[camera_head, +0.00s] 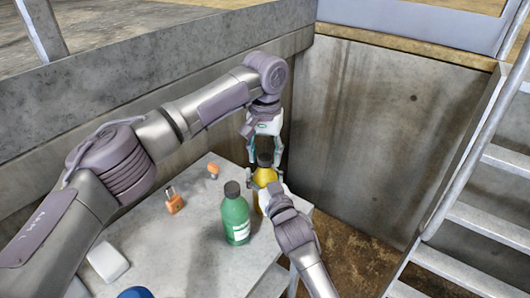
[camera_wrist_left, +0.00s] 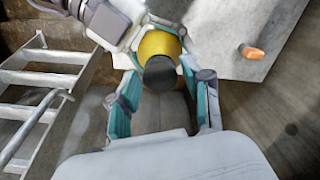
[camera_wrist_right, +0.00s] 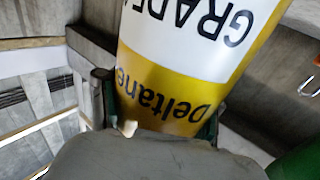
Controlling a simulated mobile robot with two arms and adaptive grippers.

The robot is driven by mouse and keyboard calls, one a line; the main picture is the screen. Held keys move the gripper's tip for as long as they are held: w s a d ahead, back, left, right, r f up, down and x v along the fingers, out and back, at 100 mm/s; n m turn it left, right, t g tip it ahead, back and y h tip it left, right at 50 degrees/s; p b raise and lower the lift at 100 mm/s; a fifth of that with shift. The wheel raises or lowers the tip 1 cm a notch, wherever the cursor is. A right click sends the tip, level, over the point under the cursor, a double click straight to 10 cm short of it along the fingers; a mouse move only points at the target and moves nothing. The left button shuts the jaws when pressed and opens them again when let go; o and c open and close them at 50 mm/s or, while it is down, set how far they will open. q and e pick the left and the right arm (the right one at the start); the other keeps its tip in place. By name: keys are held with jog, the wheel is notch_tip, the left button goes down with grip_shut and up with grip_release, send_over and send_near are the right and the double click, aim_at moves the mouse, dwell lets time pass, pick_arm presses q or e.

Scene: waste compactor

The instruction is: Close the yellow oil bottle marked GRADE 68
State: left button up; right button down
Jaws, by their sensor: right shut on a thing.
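The yellow oil bottle (camera_head: 265,176) stands at the table's far right corner with a black cap at its top. In the left wrist view the dark cap (camera_wrist_left: 160,73) sits against the yellow bottle (camera_wrist_left: 158,45); whether it is tight I cannot tell. My left gripper (camera_head: 264,150) points down over the bottle, its fingers (camera_wrist_left: 162,100) spread on either side of the cap. My right gripper (camera_head: 272,192) is shut on the bottle's side. In the right wrist view the bottle's label (camera_wrist_right: 190,35) reads "GRADE" and "Deltane", upside down; the number is out of view.
A green bottle (camera_head: 236,218) with a dark cap stands beside the yellow one. An orange padlock (camera_head: 174,203), a small orange item (camera_head: 213,171) and a white block (camera_head: 107,261) lie on the grey table (camera_head: 200,235). A concrete wall (camera_head: 370,130) and metal stairs (camera_head: 470,210) are to the right.

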pick_arm(q)
grip_shut()
jog(key=m, duration=0.5)
jog(key=shift+o, duration=2.2)
grip_release()
notch_tip(320, 180, up, 12)
